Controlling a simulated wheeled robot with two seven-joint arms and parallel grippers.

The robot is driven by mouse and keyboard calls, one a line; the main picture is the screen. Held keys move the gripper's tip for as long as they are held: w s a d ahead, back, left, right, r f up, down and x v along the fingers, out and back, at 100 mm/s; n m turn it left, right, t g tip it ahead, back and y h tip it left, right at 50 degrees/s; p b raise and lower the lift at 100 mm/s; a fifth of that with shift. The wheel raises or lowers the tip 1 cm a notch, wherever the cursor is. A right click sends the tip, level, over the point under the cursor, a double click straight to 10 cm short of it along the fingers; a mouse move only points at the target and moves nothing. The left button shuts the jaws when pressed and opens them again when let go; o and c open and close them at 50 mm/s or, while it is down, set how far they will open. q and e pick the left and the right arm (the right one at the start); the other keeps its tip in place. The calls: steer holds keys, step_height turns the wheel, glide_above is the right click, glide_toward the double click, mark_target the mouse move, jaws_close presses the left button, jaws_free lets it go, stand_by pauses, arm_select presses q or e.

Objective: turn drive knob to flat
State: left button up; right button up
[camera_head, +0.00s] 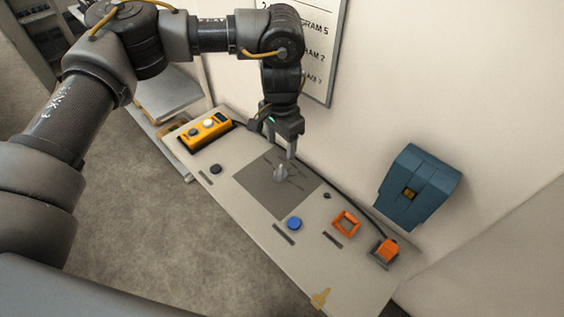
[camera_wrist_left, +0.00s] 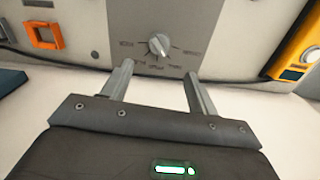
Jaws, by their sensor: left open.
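The drive knob (camera_head: 281,173) is a light grey rotary knob in the middle of a dark grey square plate (camera_head: 262,193) on the control panel. In the left wrist view the knob (camera_wrist_left: 159,44) has several short labels around it, too blurred to read surely. My left gripper (camera_head: 283,152) is just above the knob in the head view. In the left wrist view its two fingers (camera_wrist_left: 158,76) are spread apart with nothing between them, and the knob shows beyond their tips. My right gripper is not in view.
A yellow pendant (camera_head: 206,131) lies at the panel's left end. A blue button (camera_head: 294,223), an orange square frame (camera_head: 346,222) and an orange switch (camera_head: 385,250) sit to the right. A blue box (camera_head: 417,187) hangs on the wall. A cable runs along the panel's back.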

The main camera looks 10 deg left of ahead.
mark_target(280, 170)
arm_select(q)
steer(key=shift+s+f+p, duration=0.25)
steer(key=shift+f+p, duration=0.05)
steer(key=shift+f, duration=0.3)
steer(key=shift+s+f+p, duration=0.2)
steer(key=shift+f+p, duration=0.05)
steer(key=shift+f, duration=0.35)
steer(key=f, duration=0.4)
steer(key=f+p, duration=0.1)
steer(key=f, duration=0.2)
steer(key=shift+w+a, duration=0.1)
steer(key=shift+w, duration=0.15)
steer(key=shift+f, duration=0.65)
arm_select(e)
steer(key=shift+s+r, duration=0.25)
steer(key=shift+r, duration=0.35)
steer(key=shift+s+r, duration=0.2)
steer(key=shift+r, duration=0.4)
arm_select(q)
steer(key=c, duration=1)
